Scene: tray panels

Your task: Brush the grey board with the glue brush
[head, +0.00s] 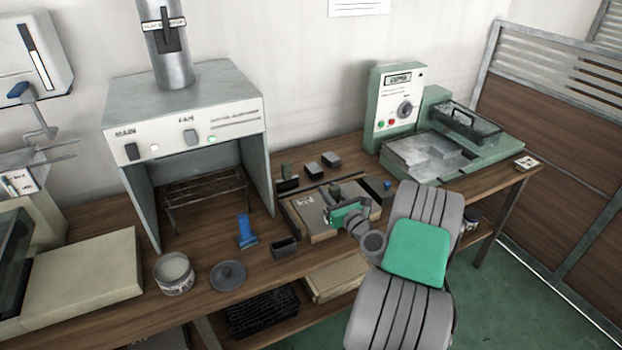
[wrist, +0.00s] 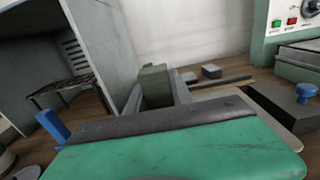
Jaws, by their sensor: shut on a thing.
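The grey board (head: 309,217) lies flat on the bench in front of the wall, with a small white label near its left side. My gripper (head: 337,197) is over the board. It is shut on an olive-green block-like handle (wrist: 154,86), which I take to be the glue brush. The handle's top also shows in the head view (head: 335,189). The bristle end is hidden, so I cannot tell whether it touches the board. A round open pot (head: 175,287) with pale contents stands at the front left, with its dark lid (head: 228,274) flat beside it.
A blue upright tool (head: 246,231) and small dark box (head: 285,247) stand left of the board. Several small blocks (head: 331,159) lie behind it. A dark block with a blue knob (wrist: 304,92) is to its right. A fume hood (head: 187,100) and green-white machine (head: 396,98) flank the area.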

